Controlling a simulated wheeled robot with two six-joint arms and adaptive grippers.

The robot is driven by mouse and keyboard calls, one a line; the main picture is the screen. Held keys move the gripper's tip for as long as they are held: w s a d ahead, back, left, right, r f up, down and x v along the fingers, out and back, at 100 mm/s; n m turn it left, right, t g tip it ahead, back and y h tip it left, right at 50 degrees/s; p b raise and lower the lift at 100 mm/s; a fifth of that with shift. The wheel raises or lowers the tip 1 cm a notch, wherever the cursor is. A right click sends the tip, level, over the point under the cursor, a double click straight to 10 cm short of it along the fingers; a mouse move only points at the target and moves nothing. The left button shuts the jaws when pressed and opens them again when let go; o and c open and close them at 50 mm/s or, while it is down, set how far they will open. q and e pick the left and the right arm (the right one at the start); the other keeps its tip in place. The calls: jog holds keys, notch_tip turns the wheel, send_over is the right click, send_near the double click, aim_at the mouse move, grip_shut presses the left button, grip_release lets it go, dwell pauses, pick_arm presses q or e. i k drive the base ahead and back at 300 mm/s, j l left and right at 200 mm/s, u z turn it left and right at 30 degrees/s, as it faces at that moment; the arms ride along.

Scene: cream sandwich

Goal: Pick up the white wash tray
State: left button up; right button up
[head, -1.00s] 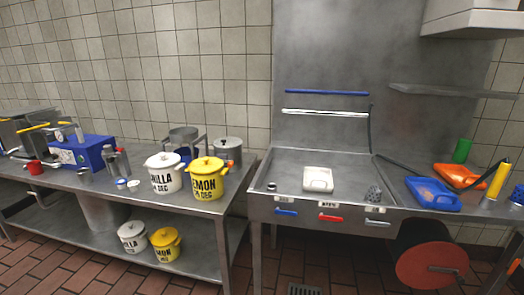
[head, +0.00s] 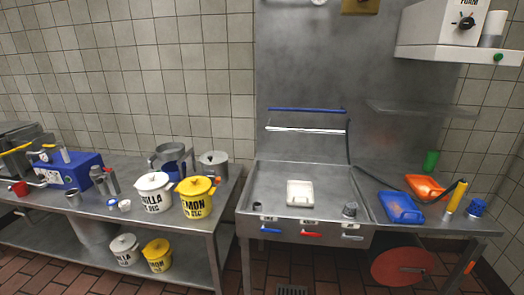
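The white wash tray (head: 300,193) lies in the middle of the shallow metal sink basin (head: 265,180), clear of the basin walls. It is small and rectangular, with a light floor and raised rim. A small grey metal object (head: 350,209) stands to its right in the basin. Neither of my grippers shows in the head view.
A blue tray (head: 401,209) and an orange tray (head: 424,187) lie on the right counter, with a black hose beside them. Yellow (head: 196,198) and white (head: 153,193) lidded buckets stand on the left table (head: 90,207). Coloured handles line the sink front.

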aim_at(300, 193)
jog(key=i+j, duration=0.2)
jog(key=i, duration=0.4)
jog(key=i+j, duration=0.15)
jog(key=i, duration=0.4)
